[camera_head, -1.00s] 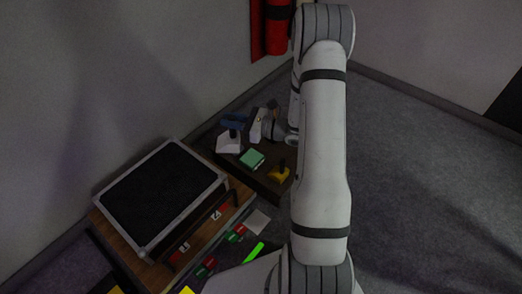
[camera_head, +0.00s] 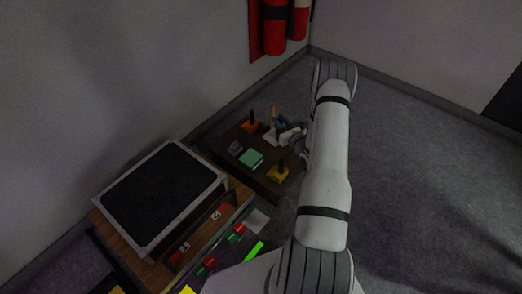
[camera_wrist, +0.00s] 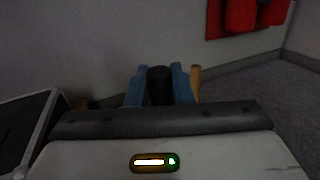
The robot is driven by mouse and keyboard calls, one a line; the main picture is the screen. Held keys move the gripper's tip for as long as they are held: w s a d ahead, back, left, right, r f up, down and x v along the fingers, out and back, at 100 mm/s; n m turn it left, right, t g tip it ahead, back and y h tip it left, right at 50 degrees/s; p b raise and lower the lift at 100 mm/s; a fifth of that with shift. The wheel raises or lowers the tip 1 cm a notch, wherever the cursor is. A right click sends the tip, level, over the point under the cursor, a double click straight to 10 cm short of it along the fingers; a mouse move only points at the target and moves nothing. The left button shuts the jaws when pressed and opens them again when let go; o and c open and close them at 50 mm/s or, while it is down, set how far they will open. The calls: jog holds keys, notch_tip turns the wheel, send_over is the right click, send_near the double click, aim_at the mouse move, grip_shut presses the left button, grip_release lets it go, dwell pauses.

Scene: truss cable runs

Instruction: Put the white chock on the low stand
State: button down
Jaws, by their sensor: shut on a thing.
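The white chock (camera_head: 271,140) has a dark upright post (camera_wrist: 160,86). My gripper (camera_head: 281,126) is at the far right part of a dark brown low stand (camera_head: 222,158), its blue fingers shut on that post. In the wrist view the two blue fingers (camera_wrist: 159,88) flank the post; the chock's white body is hidden there. The chock is over or on the stand's far right part; I cannot tell whether it touches.
The stand carries an orange chock (camera_head: 250,127), a grey piece (camera_head: 235,147), a green block (camera_head: 251,158) and a yellow chock (camera_head: 278,175). A thin orange upright (camera_head: 273,117) is close behind my gripper. A black-topped case (camera_head: 160,197) stands at left. Grey floor is open at right.

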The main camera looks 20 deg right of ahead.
jog(key=s+d+f+m+h, duration=0.25)
jog(key=d+f+h, duration=0.25)
jog(key=d+f, duration=0.25)
notch_tip(320, 180, down, 9)
jog(key=b, duration=0.3)
jog(key=shift+w+d+m+b, duration=0.25)
jog(key=shift+w+m+b, duration=0.05)
jog(key=shift+m+b, duration=0.05)
jog(key=shift+f, duration=0.1)
jog(key=shift+f, duration=0.15)
jog(key=c, duration=1.3)
grip_release()
